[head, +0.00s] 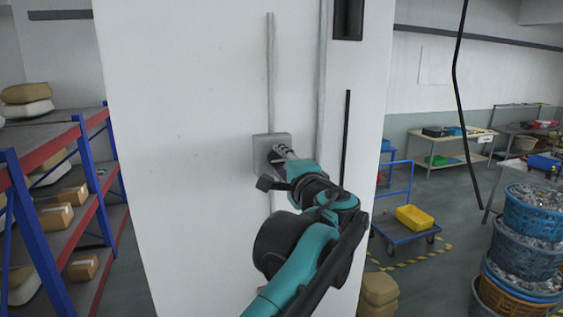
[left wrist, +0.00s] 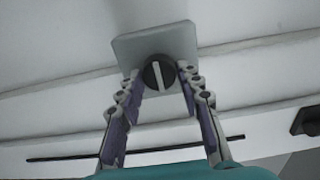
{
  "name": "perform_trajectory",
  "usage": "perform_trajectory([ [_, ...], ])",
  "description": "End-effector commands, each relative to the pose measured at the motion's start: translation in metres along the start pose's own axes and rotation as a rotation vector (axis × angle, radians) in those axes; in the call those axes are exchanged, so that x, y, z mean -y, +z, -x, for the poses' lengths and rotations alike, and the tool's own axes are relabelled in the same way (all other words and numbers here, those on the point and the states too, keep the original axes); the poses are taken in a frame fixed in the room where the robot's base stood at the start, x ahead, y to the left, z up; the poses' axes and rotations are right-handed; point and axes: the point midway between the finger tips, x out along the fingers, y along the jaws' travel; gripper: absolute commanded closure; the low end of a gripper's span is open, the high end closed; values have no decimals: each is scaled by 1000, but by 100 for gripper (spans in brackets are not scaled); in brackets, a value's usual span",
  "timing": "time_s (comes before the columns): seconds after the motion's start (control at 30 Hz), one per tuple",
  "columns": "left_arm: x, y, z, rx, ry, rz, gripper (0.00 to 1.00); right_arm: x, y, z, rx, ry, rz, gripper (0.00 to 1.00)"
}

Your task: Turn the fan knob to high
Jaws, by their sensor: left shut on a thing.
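The fan knob is a dark round dial with a pale bar across it, on a grey wall plate (head: 262,153) fixed to the white pillar. In the left wrist view the knob (left wrist: 158,73) shows between my fingertips, its bar close to upright in the picture and slightly tilted. The plate (left wrist: 157,42) also shows there. My left gripper (head: 280,154) reaches the plate and is shut on the knob, with one finger on each side (left wrist: 160,78). In the head view the gripper mostly hides the knob. Any setting marks are too small to read. My right gripper is not in view.
A conduit (head: 271,70) runs up from the plate, and a second pipe (head: 321,80) runs beside it. A shelf rack (head: 75,165) stands at left. A blue cart with a yellow bin (head: 414,218) and stacked baskets (head: 528,235) stand at right.

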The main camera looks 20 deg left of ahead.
Motion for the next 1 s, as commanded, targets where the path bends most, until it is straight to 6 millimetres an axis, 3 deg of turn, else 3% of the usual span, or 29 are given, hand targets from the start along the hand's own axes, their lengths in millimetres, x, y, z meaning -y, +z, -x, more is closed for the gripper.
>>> perform_trajectory([
  [0.53,0,0,0,0,-2,-26,94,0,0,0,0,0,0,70],
  [0.57,0,0,0,0,-1,-26,60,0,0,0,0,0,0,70],
  [0.6,0,0,0,0,-1,-25,49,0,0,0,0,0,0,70],
  [0.63,0,0,0,0,-1,-25,45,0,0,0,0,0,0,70],
  [1.0,0,0,5,-1,-1,-24,45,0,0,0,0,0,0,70],
])
